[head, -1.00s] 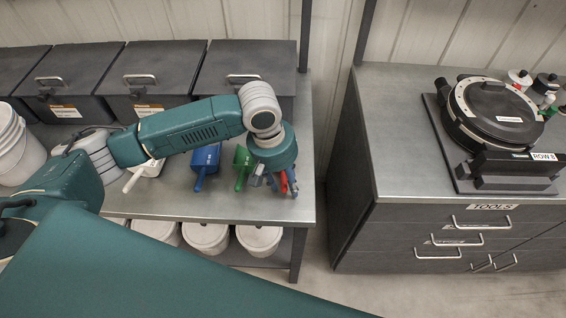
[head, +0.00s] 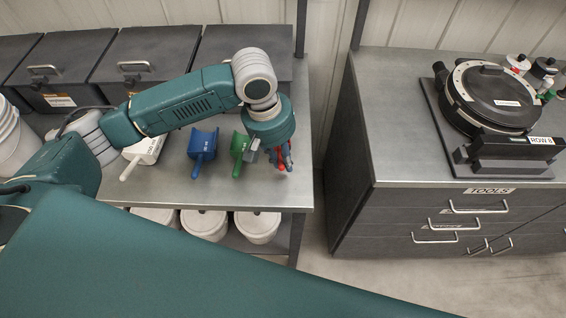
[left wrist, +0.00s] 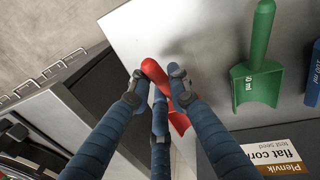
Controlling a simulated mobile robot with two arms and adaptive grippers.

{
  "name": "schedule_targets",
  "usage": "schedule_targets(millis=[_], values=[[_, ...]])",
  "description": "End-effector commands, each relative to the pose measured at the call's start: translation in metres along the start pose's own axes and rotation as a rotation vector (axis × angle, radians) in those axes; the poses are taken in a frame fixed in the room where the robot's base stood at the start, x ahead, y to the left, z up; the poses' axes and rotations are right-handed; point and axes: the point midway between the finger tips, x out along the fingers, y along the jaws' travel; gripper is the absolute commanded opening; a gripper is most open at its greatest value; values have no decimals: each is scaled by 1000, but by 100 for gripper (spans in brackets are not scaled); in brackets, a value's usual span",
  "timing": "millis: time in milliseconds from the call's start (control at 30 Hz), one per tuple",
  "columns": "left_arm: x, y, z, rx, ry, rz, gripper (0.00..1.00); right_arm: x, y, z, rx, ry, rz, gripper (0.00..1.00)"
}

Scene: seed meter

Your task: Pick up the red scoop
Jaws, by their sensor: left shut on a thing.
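The red scoop (left wrist: 179,121) shows in the left wrist view, with its red handle (left wrist: 152,68) between the fingers of my left gripper (left wrist: 157,86). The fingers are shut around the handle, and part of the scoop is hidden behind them. In the head view my left gripper (head: 275,159) points down over the right end of the metal bench, and only bits of the red scoop (head: 287,153) show there. I cannot tell whether the scoop touches the bench. My right gripper is in neither view.
A green scoop (head: 238,154), a blue scoop (head: 203,148) and a white scoop (head: 146,150) lie left of the gripper on the bench (head: 304,120). Dark lidded bins stand behind. A gap separates this bench from the tool cabinet (head: 395,130) with a round device (head: 494,95).

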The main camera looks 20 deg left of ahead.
Motion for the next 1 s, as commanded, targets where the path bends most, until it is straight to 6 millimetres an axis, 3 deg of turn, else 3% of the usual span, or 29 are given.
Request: schedule_targets(millis=[300,500,700,1000], values=[[-90,19,-1,3,6,6,1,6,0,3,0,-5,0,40],[-135,27,-1,3,3,4,1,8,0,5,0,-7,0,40],[-158,30,0,1,1,1,1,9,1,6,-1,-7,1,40],[-163,31,0,1,-1,1,1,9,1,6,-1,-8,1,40]])
